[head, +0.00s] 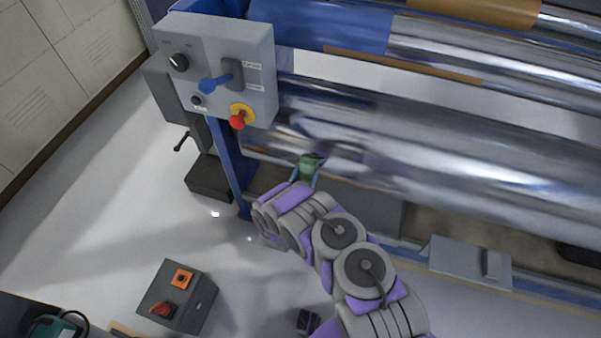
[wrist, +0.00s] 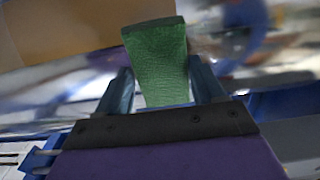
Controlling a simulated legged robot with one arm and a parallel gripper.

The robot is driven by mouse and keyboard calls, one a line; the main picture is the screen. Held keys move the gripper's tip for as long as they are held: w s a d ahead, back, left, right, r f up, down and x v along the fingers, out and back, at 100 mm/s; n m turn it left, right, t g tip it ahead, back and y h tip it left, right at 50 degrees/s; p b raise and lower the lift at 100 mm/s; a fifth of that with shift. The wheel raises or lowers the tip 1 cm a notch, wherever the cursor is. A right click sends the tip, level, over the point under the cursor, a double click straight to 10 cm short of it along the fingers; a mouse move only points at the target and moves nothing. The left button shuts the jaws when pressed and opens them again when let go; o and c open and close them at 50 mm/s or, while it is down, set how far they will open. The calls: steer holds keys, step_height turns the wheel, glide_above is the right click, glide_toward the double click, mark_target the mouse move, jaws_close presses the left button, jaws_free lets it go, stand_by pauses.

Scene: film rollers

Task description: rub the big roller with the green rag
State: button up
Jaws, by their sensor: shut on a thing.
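The green rag (wrist: 160,70) is held between the two blue fingers of my gripper (wrist: 163,92) in the wrist view. It sticks out past the fingertips. In the head view the rag (head: 308,163) is a small green patch at the end of my gripper (head: 306,174), in front of the big roller's left part. The big roller (head: 440,150) is a shiny metal cylinder running from the control box side to the right edge. The rag overlaps the roller's lower edge in the picture; I cannot tell whether they touch.
A grey control box (head: 222,65) with a red knob, a yellow ring and a blue lever stands left of the roller on a blue frame. Another box with a red button (head: 177,297) is at the lower left. A grey pedal-like block (head: 470,262) lies at the right.

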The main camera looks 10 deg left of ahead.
steer(key=shift+d+r+p, duration=0.15)
steer(key=shift+d+p, duration=1)
steer(key=shift+d, duration=1.15)
steer(key=shift+s+d, duration=0.1)
steer(key=shift+d, duration=0.35)
steer(key=shift+s+p, duration=0.1)
steer(key=shift+p, duration=0.4)
steer(key=shift+a, duration=0.15)
steer(key=shift+a+p, duration=0.45)
steer(key=shift+a, duration=1.5)
steer(key=shift+w+a, duration=0.2)
steer(key=shift+a, duration=0.8)
steer(key=shift+w+a, duration=0.15)
steer(key=shift+a, duration=0.85)
steer(key=shift+w+a+b, duration=0.15)
steer(key=shift+a+b, duration=0.15)
steer(key=shift+a, duration=1.25)
steer(key=shift+w+a+b, duration=0.15)
steer(key=shift+a+b, duration=0.1)
steer(key=shift+a, duration=1.25)
steer(key=shift+s, duration=0.1)
